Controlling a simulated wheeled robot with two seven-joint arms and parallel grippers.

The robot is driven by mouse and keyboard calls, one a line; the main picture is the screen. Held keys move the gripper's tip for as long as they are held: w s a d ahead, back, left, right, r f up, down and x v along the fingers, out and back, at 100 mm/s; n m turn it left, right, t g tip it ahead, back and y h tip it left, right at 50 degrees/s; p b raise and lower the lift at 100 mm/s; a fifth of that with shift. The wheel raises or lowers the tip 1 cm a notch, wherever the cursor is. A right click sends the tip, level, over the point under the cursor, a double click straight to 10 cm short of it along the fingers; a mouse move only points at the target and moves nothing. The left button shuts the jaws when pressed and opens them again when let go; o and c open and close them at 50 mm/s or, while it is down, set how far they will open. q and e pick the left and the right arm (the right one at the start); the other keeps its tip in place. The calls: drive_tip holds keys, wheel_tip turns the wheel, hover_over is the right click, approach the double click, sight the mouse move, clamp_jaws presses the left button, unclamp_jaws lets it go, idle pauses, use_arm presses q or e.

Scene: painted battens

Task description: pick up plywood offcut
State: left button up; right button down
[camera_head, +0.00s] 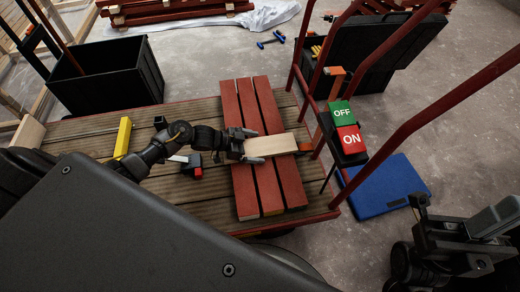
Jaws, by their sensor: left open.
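A pale plywood offcut (284,144) lies across three red painted battens (243,185) on the slatted cart deck. My left gripper (259,147) reaches in from the left. Its jaws are open, with one finger at the far side of the offcut's left end and one at the near side. I cannot tell whether the fingers touch it. The offcut's left end is partly hidden by the gripper. My right arm (450,248) is at the lower right, off the cart; its jaws do not show clearly.
A yellow bar (123,137) and a small dark tool with a red end (196,172) lie on the deck. A black crate (108,78) stands at the back left. Red rails and an OFF/ON switch box (346,126) stand right of the offcut. A blue case (388,187) lies on the floor.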

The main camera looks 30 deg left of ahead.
use_arm(q)
drive_tip(key=c, duration=1.1)
drive_tip(key=shift+c, duration=0.2)
drive_tip(key=shift+r, duration=0.1)
